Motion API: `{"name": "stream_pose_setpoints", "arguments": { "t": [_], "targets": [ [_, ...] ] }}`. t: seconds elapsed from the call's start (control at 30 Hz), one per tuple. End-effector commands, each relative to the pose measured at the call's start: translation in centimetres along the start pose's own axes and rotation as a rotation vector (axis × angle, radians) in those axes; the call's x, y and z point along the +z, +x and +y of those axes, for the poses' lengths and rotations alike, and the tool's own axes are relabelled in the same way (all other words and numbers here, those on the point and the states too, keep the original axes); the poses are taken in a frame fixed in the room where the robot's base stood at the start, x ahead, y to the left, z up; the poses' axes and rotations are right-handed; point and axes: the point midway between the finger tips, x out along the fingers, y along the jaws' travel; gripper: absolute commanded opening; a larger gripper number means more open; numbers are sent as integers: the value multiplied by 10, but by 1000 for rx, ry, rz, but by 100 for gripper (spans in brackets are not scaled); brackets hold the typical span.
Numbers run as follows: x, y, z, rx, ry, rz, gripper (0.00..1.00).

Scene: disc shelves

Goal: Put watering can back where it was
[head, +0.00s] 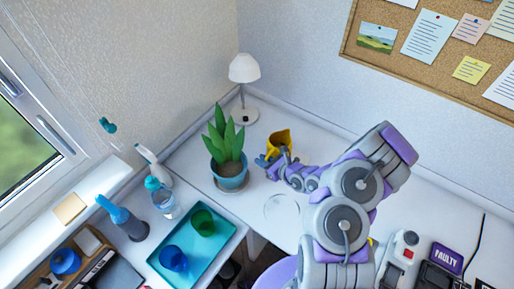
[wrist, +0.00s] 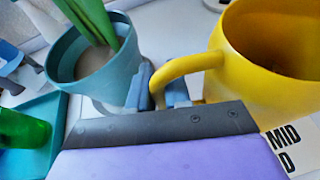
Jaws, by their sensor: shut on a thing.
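The yellow watering can (head: 279,141) is near the back of the white desk, right of the potted plant. In the wrist view the yellow can (wrist: 262,75) fills the right side, with its handle running left between my fingers. My gripper (head: 267,161) is shut on the handle; the fingers also show in the wrist view (wrist: 165,88). The can looks upright or slightly tilted. I cannot tell whether its base touches the desk.
A plant in a teal pot (head: 230,173) stands close left of my gripper. A white lamp (head: 244,85) stands at the back corner. A clear round disc (head: 282,213) lies in front. A teal tray (head: 218,255) holds a green cup (head: 203,222) and a blue cup (head: 173,258). Bottles stand left.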

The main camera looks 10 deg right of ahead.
Motion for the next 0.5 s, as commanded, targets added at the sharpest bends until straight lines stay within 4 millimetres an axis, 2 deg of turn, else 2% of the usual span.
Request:
{"name": "stream_pose_setpoints", "arguments": {
  "t": [0.03, 0.3, 0.5],
  "targets": [
    [2, 12, -4, 6, -10, 0, 0],
    [18, 62, -33, 3, -8, -1, 0],
    [27, 86, -47, 1, -2, -1, 0]
  ]
}}
